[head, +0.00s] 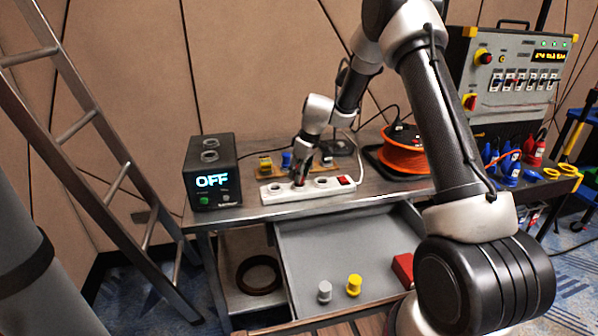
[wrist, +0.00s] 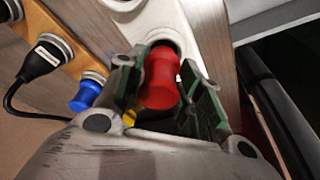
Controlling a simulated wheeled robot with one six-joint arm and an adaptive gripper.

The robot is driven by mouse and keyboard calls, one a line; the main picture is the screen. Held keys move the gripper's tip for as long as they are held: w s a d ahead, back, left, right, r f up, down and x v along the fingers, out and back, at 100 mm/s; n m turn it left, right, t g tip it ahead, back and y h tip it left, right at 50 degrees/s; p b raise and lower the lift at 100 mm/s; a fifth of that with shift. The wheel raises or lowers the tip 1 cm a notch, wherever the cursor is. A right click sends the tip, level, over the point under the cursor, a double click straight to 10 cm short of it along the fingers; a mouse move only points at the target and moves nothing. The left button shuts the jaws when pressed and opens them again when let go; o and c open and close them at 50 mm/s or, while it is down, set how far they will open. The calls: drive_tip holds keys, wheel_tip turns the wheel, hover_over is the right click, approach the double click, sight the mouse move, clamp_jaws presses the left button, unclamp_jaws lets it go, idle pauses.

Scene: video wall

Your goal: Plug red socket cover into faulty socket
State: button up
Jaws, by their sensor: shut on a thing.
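The red socket cover (wrist: 160,78) is between the green-padded fingers of my gripper (wrist: 165,95) in the wrist view. My gripper (head: 299,180) is shut on it, over the white power strip (head: 307,194) on the table. The cover's far end is at a round socket opening (wrist: 158,46) in the strip, and the dark rim shows around it. I cannot tell how deep it sits. In the head view the cover is mostly hidden by my fingers. Open sockets (head: 275,188) show on either side, and a red switch (head: 344,181) at the right end.
A black box (head: 212,172) reading "OFF" stands left on the table. A wooden board with blue (wrist: 86,95) and yellow plugs (head: 265,164) lies behind the strip. An orange cable reel (head: 403,155) is to the right. The open drawer (head: 330,240) holds grey and yellow caps (head: 354,285).

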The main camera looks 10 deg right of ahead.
drive_tip(key=shift+f, duration=0.7)
drive_tip(key=o, duration=1.2)
drive_tip(key=shift+o, duration=0.2)
drive_tip(key=shift+r, duration=0.1)
drive_tip(key=shift+r, duration=2.95)
